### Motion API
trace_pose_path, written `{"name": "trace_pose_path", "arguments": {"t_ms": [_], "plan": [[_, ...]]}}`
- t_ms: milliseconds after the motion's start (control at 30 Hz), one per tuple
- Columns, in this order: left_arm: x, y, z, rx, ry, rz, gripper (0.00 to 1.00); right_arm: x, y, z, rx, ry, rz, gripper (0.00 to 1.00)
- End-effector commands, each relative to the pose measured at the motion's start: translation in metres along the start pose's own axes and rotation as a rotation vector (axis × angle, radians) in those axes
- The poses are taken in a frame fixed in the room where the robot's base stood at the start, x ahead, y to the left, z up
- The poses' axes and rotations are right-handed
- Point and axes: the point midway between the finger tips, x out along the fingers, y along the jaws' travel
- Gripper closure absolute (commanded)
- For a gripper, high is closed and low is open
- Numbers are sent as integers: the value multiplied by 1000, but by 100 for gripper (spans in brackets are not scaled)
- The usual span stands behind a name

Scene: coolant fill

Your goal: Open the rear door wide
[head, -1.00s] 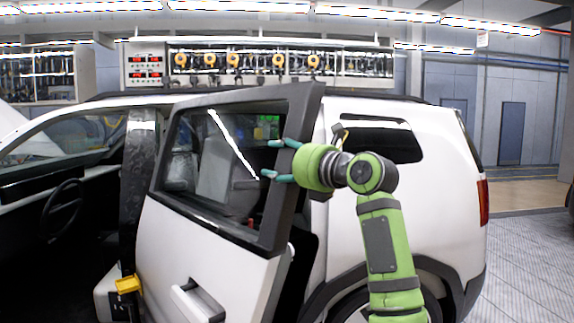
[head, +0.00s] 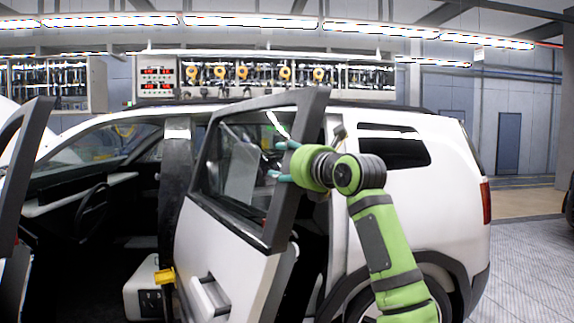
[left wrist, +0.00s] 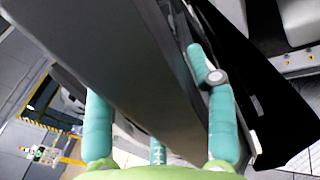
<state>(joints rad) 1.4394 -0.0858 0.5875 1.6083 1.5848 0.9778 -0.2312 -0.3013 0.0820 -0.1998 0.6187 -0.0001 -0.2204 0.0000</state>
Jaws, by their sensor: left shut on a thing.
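The rear door (head: 225,245) of the white car stands partly open in the head view, a white panel with a dark window frame and a pale handle. My left gripper (head: 281,160) is at the rear upright of its window frame, teal fingers on that edge. In the left wrist view the teal fingers of my left gripper (left wrist: 157,105) lie on both sides of the dark door frame (left wrist: 125,55), shut on it. A dark opening shows between the door and the car body. My right gripper is not in view.
The car body (head: 445,195) stands just behind my left arm. A second dark door frame (head: 20,165) stands at the left edge. A yellow part (head: 164,276) is near the rear door's front edge. Open floor (head: 530,245) lies at the right.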

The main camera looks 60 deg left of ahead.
Motion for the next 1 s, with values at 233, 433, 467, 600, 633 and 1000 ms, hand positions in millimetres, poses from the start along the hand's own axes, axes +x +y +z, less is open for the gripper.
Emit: {"name": "trace_pose_path", "arguments": {"t_ms": [233, 433, 467, 600, 633, 1000], "plan": [[-1, 2, 5, -13, -14, -1, 100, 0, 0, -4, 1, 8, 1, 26], [-1, 1, 4, -10, -12, -1, 19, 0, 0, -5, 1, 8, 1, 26], [-1, 1, 4, -9, -12, -1, 19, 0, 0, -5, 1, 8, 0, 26], [0, 0, 3, -5, -9, -1, 19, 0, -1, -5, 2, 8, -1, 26], [0, 0, 3, -5, -8, -1, 19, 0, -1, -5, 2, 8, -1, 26], [-37, -1, 2, -4, -9, -4, 19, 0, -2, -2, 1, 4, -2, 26]]}}
